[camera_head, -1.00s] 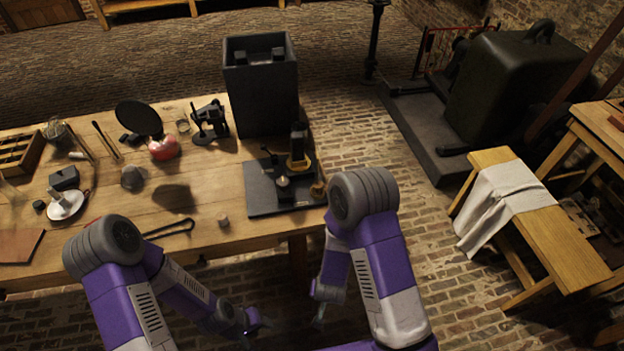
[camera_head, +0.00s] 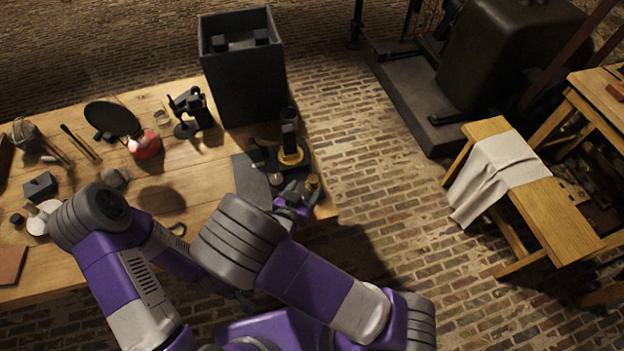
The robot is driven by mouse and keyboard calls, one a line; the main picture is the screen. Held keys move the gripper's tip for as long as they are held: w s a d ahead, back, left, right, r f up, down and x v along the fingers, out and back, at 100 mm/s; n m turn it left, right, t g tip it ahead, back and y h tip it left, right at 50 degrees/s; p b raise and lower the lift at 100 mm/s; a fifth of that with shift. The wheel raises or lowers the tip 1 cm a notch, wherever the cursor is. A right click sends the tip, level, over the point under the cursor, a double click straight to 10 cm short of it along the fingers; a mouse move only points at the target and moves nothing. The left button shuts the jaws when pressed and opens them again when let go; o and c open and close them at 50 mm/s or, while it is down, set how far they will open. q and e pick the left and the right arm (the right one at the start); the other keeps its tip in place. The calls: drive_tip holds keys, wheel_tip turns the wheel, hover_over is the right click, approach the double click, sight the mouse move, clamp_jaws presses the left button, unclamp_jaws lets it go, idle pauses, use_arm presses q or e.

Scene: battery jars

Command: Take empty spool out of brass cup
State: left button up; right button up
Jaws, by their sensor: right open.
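The small brass cup (camera_head: 312,183) stands at the right end of the dark plate (camera_head: 250,184) on the workbench. I cannot make out the spool inside it at this size. My right gripper (camera_head: 298,194) is open, low over the right front of the plate, just left of and in front of the brass cup. I cannot tell whether it touches the cup. My left gripper is mostly hidden behind my right arm, below the bench's front edge, and its fingers cannot be made out.
A black post with a yellow ring (camera_head: 291,157) stands on the plate behind my right gripper. A tall dark open box (camera_head: 245,85) stands behind it. A black disc (camera_head: 112,118), a red round jar (camera_head: 146,146) and a small black stand (camera_head: 190,112) are to the left.

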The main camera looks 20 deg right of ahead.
sight(312, 181)
drive_tip(key=b+x, duration=0.1)
drive_tip(key=x, duration=0.3)
drive_tip(key=shift+w+d+f, duration=0.2)
drive_tip(key=shift+w+f, duration=0.05)
drive_tip(key=shift+f, duration=0.1)
drive_tip(key=c, duration=1.1)
